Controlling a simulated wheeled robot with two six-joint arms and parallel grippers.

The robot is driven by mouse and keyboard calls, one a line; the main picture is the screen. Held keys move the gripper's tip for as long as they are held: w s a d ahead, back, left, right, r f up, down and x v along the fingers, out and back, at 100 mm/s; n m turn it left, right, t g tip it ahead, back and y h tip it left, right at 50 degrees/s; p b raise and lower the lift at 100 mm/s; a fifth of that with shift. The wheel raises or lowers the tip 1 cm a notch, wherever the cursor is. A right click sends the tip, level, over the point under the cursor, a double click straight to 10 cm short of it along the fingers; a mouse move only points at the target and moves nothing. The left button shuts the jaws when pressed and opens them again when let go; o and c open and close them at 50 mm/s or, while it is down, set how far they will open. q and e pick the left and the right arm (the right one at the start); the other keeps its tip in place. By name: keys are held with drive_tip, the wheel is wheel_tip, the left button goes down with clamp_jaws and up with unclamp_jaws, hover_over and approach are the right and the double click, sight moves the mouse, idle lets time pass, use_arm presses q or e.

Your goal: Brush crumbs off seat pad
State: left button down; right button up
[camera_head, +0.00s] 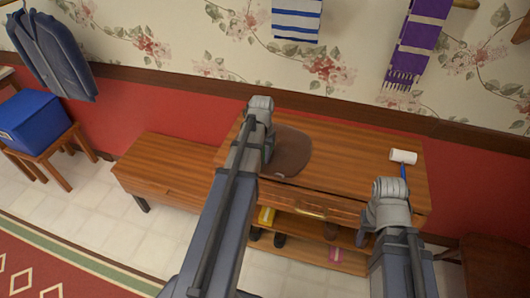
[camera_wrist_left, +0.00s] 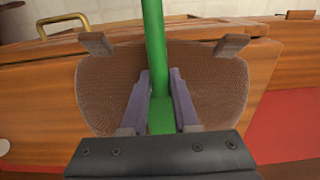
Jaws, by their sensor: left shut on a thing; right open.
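The brown seat pad (camera_head: 293,150) lies on the wooden cabinet top. In the left wrist view the pad (camera_wrist_left: 215,90) has a woven surface and two tabs at its edge. My left gripper (camera_wrist_left: 160,95) is over the pad, shut on a green tool (camera_wrist_left: 154,40) with a long handle. I cannot make out crumbs or the tool's working end. My right gripper (camera_head: 367,233) is open and empty at the cabinet's front right.
A white roller with a blue handle (camera_head: 403,157) lies on the cabinet's right end, close to my right wrist. A lower bench (camera_head: 165,165) adjoins on the left. Shelf items sit below the drawer (camera_head: 310,211). The cabinet top (camera_head: 350,150) between pad and roller is clear.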

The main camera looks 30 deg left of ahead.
use_arm(q)
drive_tip(key=shift+s+d, duration=0.1)
drive_tip(key=shift+s, duration=0.4)
wheel_tip(320, 180, up, 6)
drive_tip(key=p, duration=0.6)
wheel_tip(320, 180, up, 3)
drive_tip(key=p, duration=0.3)
drive_tip(key=shift+r, duration=0.1)
drive_tip(key=shift+f, duration=0.2)
idle(0.4)
wheel_tip(320, 180, down, 6)
drive_tip(key=b, duration=0.6)
drive_tip(key=shift+f, duration=0.15)
